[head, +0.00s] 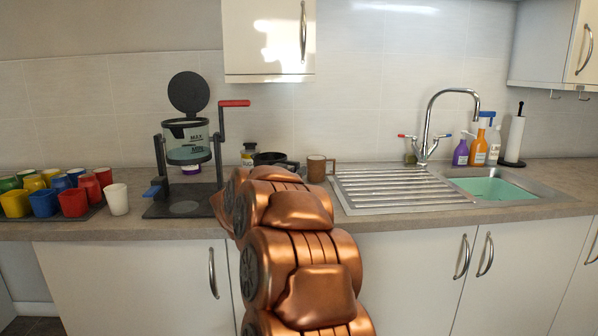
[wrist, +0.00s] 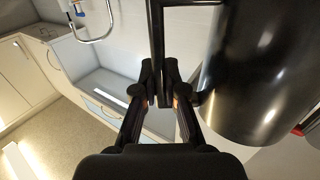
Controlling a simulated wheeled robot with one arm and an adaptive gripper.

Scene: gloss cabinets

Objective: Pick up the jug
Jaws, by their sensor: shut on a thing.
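The jug is a dark, glossy cylinder that fills the right side of the wrist view (wrist: 260,75). Its dark handle (wrist: 157,35) runs down between my gripper's fingers. My gripper (wrist: 160,88) is shut on the handle, beside the jug's body. In the head view a black vessel (head: 270,158), which looks like the jug, shows at the back of the worktop just beyond my copper arm. The arm hides its lower part and my gripper there. I cannot tell whether the jug's base touches the worktop.
A brown mug (head: 318,167) stands close right of the jug, before the ribbed drainer (head: 400,190). A small jar (head: 248,153) is behind it. A black press-like device (head: 188,150) and coloured cups (head: 73,202) stand left. A wall cabinet (head: 268,38) hangs above.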

